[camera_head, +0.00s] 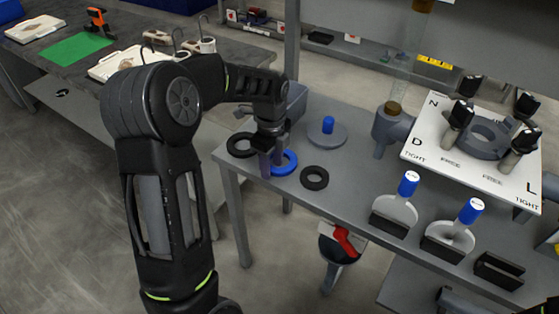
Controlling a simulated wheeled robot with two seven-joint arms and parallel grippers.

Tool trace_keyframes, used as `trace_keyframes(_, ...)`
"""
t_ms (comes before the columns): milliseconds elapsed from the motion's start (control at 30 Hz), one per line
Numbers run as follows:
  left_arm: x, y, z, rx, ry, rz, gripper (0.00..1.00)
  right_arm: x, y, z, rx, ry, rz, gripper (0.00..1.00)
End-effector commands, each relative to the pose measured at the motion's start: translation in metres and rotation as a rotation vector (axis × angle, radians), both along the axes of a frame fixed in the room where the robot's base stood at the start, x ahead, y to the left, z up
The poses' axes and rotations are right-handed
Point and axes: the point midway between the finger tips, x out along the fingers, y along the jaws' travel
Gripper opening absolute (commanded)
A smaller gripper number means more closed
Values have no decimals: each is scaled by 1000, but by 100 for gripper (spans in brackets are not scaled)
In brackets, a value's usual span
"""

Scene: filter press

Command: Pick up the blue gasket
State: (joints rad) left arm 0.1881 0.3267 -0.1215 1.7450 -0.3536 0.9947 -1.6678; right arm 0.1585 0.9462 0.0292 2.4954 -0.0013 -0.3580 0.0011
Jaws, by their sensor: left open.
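The blue gasket (287,165) is a flat blue ring lying on the grey table, between two black rings. My left gripper (271,164) points down at its left side, and its fingers cover part of the ring. The gripper is open. I cannot tell whether its fingers touch the gasket or are just above it. My right gripper is not in view.
Black rings lie left (241,146) and right (314,178) of the gasket. Behind it are a grey disc with a blue knob (327,131) and a grey bin (295,103). Blue-topped parts (395,211) and a white panel (425,135) stand to the right.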

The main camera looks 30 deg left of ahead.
Motion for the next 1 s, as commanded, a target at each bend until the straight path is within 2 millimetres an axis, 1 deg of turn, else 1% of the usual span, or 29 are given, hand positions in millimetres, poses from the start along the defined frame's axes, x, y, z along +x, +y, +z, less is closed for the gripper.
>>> trace_keyframes(567,0,0,0,0,-1,0,43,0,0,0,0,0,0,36)
trace_keyframes(1000,0,0,0,0,0,0,7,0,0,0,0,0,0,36)
